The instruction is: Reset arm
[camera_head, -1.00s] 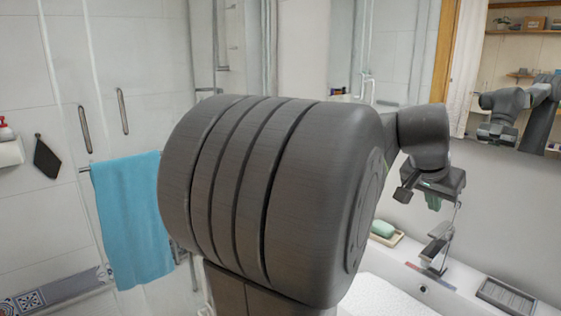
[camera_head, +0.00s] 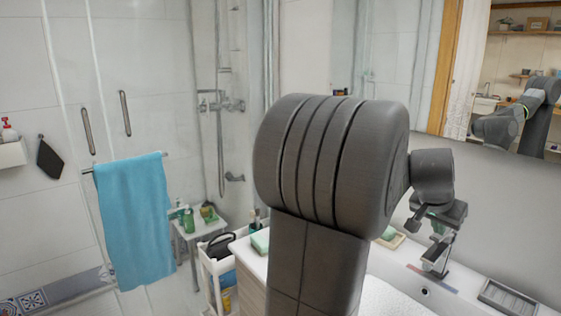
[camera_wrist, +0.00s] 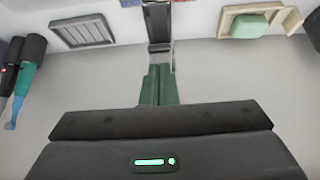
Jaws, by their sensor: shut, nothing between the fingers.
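My gripper (camera_head: 437,229) is at the end of my grey arm, over the sink at the right of the head view. A large arm joint fills the middle of that view. In the wrist view the green fingers of my gripper (camera_wrist: 158,86) are together with nothing between them. The sink tap (camera_wrist: 158,25) lies beyond the fingertips there. The tap also shows below the gripper in the head view (camera_head: 436,262). I cannot tell the exact gap between fingers and tap.
A green soap on a dish (camera_wrist: 250,22), a ribbed grey tray (camera_wrist: 84,32) and a toothbrush (camera_wrist: 20,90) lie around the sink. A white cart (camera_head: 212,268), a small stool (camera_head: 196,232) and a blue towel (camera_head: 135,220) stand left. A mirror (camera_head: 505,185) is behind the sink.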

